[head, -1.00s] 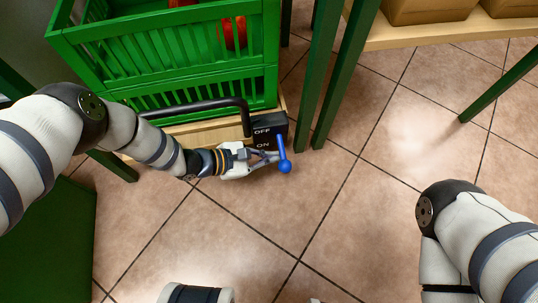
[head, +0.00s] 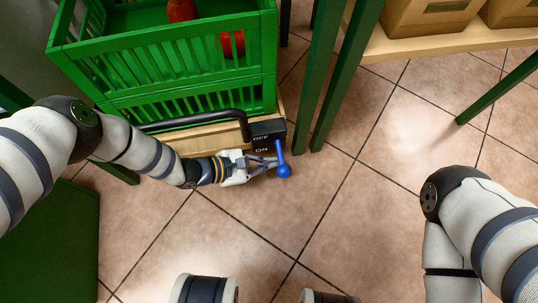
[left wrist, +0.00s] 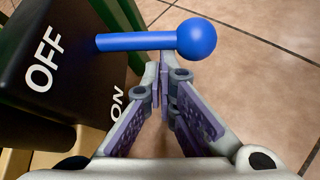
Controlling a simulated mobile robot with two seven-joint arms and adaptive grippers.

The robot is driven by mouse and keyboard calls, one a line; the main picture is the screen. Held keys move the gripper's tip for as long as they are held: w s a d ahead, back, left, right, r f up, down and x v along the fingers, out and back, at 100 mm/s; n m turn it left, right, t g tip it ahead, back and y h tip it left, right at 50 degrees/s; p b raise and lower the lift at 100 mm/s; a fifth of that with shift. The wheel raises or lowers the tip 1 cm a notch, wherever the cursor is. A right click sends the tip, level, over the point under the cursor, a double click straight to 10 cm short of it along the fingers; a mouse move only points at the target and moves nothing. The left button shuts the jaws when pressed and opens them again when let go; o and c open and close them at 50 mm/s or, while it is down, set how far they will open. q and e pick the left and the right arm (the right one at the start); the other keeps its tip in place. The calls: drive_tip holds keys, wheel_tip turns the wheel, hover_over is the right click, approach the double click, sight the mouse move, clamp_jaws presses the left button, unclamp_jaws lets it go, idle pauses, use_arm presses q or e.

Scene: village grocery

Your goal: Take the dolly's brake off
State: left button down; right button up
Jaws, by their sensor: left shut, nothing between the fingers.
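The dolly's brake is a black box (head: 266,129) marked OFF and ON, at the wooden dolly's (head: 193,135) front right corner. Its blue lever (head: 280,156) sticks out from the box and ends in a ball. In the head view the ball lies nearer the ON mark. My left gripper (head: 274,163) is shut and empty, its fingertips close beside the lever. The left wrist view shows the lever (left wrist: 140,41) crossing just beyond the fingertips (left wrist: 164,62), on the ON side; I cannot tell if they touch. My right gripper is out of view.
Green crates (head: 190,95) with red things (head: 232,43) inside stand on the dolly, behind a black handle bar (head: 190,121). Green posts (head: 343,80) of a wooden shelf (head: 430,38) stand just right of the brake. The tiled floor (head: 345,220) in front is clear.

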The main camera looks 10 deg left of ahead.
sight(279, 160)
use_arm(q)
drive_tip(key=r+p, duration=0.2)
drive_tip(key=r+g+p, duration=0.1)
drive_tip(key=shift+s+d+r+n, duration=0.2)
drive_tip(key=shift+s+n, duration=0.1)
drive_tip(key=shift+n, duration=0.1)
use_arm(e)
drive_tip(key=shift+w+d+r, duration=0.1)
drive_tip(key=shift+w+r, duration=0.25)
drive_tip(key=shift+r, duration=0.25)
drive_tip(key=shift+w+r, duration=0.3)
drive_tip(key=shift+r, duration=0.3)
